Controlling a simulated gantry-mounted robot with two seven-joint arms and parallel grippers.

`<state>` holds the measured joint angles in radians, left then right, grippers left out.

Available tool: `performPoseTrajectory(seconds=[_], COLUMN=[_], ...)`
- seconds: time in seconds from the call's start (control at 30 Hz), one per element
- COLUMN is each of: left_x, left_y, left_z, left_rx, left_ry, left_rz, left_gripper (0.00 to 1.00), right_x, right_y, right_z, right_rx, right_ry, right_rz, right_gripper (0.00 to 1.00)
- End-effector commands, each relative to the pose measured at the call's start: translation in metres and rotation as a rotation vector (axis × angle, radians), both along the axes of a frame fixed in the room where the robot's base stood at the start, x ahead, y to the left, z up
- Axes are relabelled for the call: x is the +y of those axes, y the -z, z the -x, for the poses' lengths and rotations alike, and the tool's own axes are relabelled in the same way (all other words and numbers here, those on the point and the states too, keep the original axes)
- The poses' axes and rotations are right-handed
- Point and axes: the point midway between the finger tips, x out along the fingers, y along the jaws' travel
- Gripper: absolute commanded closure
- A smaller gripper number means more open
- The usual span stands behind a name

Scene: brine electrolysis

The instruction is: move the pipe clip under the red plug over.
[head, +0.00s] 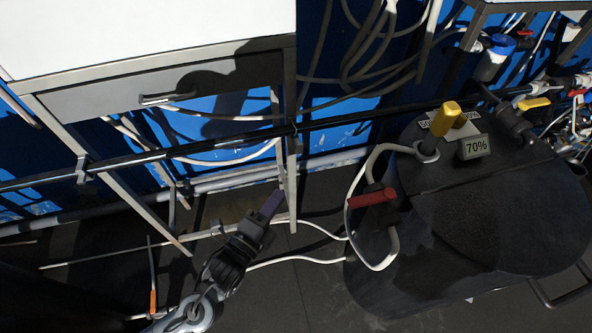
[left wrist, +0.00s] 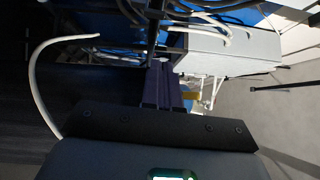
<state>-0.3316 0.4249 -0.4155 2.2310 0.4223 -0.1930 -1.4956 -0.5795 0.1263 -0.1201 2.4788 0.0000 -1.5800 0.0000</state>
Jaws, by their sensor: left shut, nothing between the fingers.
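A red plug (head: 372,197) lies across the front of a dark tank (head: 480,225), at the end of white hoses. A white hose (head: 353,215) loops below the plug, beside a grey bent pipe piece (head: 393,243). I cannot make out a separate pipe clip there. My left gripper (head: 272,204) is to the left of the plug and apart from it, near a metal frame leg. Its purple fingers (left wrist: 165,85) are shut and empty in the left wrist view. My right gripper is not in view.
A metal frame with a drawer (head: 165,93) stands at the left. A dark rail (head: 350,121) crosses behind. Yellow-handled fittings (head: 445,118) and a 70% label (head: 476,147) sit on the tank. White hoses (head: 300,261) run over the open dark floor.

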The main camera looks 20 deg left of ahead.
Motion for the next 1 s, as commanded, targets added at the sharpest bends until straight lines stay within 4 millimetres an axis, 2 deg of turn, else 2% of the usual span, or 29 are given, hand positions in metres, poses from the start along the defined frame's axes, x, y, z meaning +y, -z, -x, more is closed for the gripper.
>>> performPoseTrajectory(seconds=[0.03,0.27,0.8,1.0], left_x=[0.000,-0.002,-0.014,0.003], left_y=[0.006,0.006,0.001,-0.001], left_z=[-0.001,-0.014,-0.103,-0.122], left_rx=[-0.003,-0.007,-0.006,-0.005], left_ry=[0.000,0.000,-0.001,-0.001], left_rz=[0.000,0.000,0.001,-0.002], left_gripper=[1.00,1.00,1.00,1.00], right_x=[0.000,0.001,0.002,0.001], right_y=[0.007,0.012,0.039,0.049], right_z=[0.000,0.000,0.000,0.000], right_rx=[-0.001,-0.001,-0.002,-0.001], right_ry=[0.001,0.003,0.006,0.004], right_rz=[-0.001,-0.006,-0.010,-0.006], right_gripper=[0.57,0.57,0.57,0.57])
